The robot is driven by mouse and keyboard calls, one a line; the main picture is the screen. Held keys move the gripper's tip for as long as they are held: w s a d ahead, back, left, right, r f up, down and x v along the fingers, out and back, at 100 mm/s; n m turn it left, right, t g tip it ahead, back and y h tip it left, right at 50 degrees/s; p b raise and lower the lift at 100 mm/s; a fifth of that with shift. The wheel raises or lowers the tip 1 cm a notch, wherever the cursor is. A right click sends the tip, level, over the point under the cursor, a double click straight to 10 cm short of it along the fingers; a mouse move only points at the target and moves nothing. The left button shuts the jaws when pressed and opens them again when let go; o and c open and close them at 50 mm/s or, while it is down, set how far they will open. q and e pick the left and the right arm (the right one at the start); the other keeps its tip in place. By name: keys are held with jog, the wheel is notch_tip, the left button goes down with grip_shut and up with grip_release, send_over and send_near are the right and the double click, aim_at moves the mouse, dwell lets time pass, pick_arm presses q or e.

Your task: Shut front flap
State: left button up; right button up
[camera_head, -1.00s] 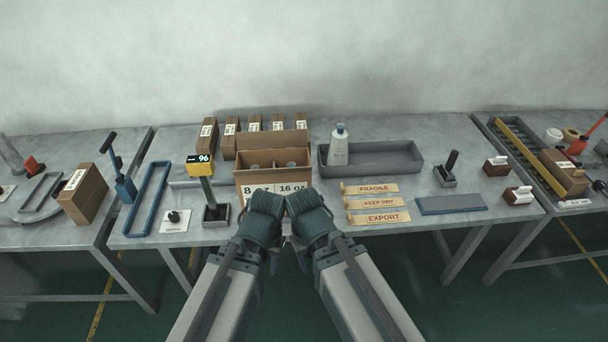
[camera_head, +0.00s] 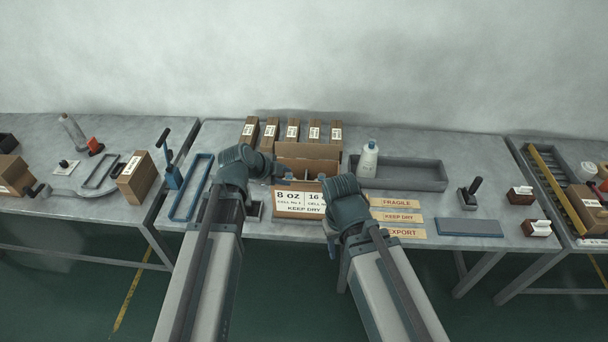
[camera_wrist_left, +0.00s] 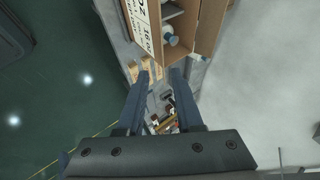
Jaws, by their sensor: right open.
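An open brown carton (camera_head: 328,169) stands on the bench. Its back flap (camera_head: 307,151) is raised. Its front (camera_head: 300,211) bears a white label with "8 OZ", "16" and "KEEP DRY". I cannot tell the front flap from the front wall. Blue-capped bottles (camera_head: 291,181) stand in the carton; one shows in the left wrist view (camera_wrist_left: 171,39). My left gripper (camera_head: 278,170) is at the carton's left side, fingers toward it. In the left wrist view its fingers (camera_wrist_left: 161,72) are apart and empty. My right gripper (camera_head: 338,205) is at the front right corner, fingertips hidden, open.
Several small cartons (camera_head: 293,131) stand behind the carton. Label strips (camera_head: 396,202) lie beyond my right gripper. A blue frame (camera_head: 190,188) lies on the left.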

aim_at(304, 182)
pick_arm(q)
jog(key=shift+w+a+r, duration=0.1)
jog(key=shift+w+r, duration=0.05)
jog(key=shift+b+x, duration=5.25)
jog(key=shift+x, duration=1.65)
jog(key=shift+w, duration=0.1)
jog(key=shift+r, duration=0.1)
grip_shut()
